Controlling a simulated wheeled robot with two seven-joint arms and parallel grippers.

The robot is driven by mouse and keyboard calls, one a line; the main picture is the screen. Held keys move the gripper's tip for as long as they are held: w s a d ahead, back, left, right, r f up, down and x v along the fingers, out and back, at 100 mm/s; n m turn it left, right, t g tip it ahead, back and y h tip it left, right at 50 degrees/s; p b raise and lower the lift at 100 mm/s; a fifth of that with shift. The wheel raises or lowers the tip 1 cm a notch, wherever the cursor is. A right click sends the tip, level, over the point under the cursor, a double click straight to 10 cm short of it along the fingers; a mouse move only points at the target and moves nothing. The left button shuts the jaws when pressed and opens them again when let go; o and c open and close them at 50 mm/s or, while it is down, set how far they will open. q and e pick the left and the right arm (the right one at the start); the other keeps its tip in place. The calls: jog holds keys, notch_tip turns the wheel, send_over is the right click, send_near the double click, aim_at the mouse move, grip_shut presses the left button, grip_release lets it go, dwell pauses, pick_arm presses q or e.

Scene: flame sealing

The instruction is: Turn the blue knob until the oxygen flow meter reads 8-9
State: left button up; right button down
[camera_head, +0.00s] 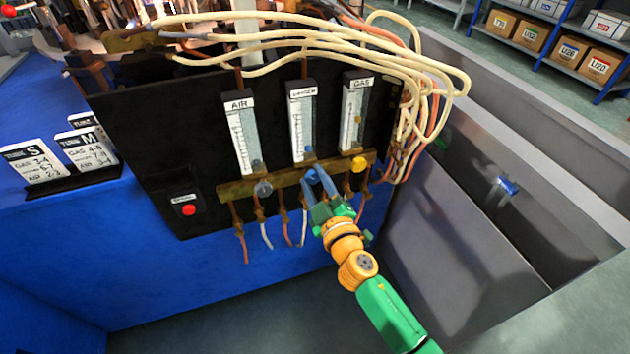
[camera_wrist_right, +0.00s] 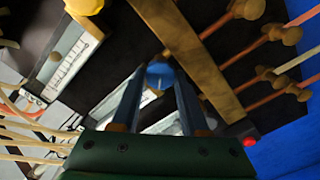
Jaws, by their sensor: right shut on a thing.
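The blue knob (camera_wrist_right: 160,75) sits below the oxygen flow meter (camera_head: 302,120), the middle of three meters on the black panel. My right gripper (camera_head: 318,180) reaches it from below, its two blue-grey fingers shut on the knob. In the right wrist view the knob shows between the fingertips of my right gripper (camera_wrist_right: 158,82). The oxygen meter's float appears low, near the bottom of its tube; the exact reading is too small to tell. My left gripper is not in view.
The air meter (camera_head: 242,132) with a grey knob (camera_head: 263,188) is on the left, and the gas meter (camera_head: 354,112) with a yellow knob (camera_head: 358,164) on the right. A red button (camera_head: 189,210) is at lower left. Pale hoses (camera_head: 440,75) loop at upper right. A grey bin (camera_head: 470,220) stands right.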

jog(key=n, duration=0.5)
jog(key=shift+f+n, duration=0.15)
jog(key=shift+n, duration=0.15)
jog(key=n, duration=0.5)
jog(key=shift+f, duration=0.1)
jog(key=shift+n, duration=0.3)
jog(key=shift+c, duration=2.2)
grip_release()
jog(key=shift+s, duration=0.1)
jog(key=v, duration=0.7)
jog(key=shift+p, duration=0.3)
